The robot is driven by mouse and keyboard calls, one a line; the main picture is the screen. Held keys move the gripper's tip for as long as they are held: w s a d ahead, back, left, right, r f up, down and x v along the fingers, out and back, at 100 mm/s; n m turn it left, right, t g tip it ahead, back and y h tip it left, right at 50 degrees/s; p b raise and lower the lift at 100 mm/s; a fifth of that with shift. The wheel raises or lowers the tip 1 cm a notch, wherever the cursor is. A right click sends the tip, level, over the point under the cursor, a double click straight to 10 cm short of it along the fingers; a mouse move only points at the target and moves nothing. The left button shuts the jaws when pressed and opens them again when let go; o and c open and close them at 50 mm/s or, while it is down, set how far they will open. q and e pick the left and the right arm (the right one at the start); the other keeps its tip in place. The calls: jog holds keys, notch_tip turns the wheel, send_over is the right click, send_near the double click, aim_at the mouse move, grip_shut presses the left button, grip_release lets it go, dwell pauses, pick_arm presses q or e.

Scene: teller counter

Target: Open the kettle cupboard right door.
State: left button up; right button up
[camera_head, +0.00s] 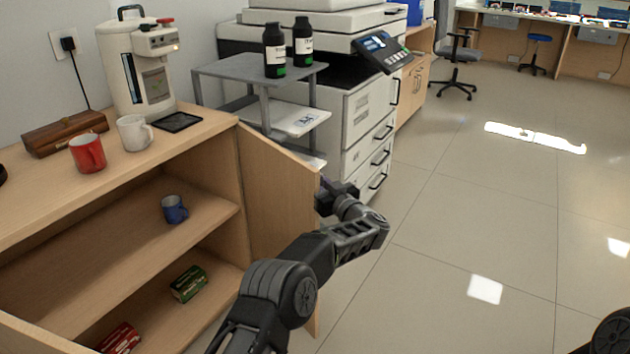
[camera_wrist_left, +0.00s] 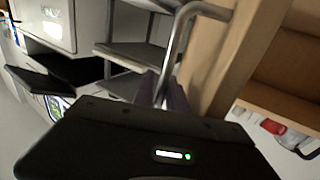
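The kettle cupboard's right door (camera_head: 277,205) is a light wood panel standing swung out from the cupboard (camera_head: 200,135), so the shelves inside show. My left gripper (camera_head: 326,192) is at the door's outer edge, on the far side from the shelves. In the left wrist view, a curved metal handle (camera_wrist_left: 183,38) on the wood door (camera_wrist_left: 225,60) runs down between the dark fingers (camera_wrist_left: 168,95), which look closed around it. The fingertips are partly hidden by the gripper's own body. My right gripper is out of view.
A blue mug (camera_head: 174,209) and a green box (camera_head: 188,284) sit on the shelves. A kettle machine (camera_head: 130,70), red mug (camera_head: 88,153) and white mug (camera_head: 134,133) stand on top. A grey stand (camera_head: 262,75) and printer (camera_head: 365,115) are behind the door. The floor at right is clear.

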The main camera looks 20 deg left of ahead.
pick_arm(q)
jog(key=p+v, duration=0.1)
jog(key=v, duration=0.6)
jog(key=shift+s, duration=0.2)
jog(key=shift+d, duration=0.2)
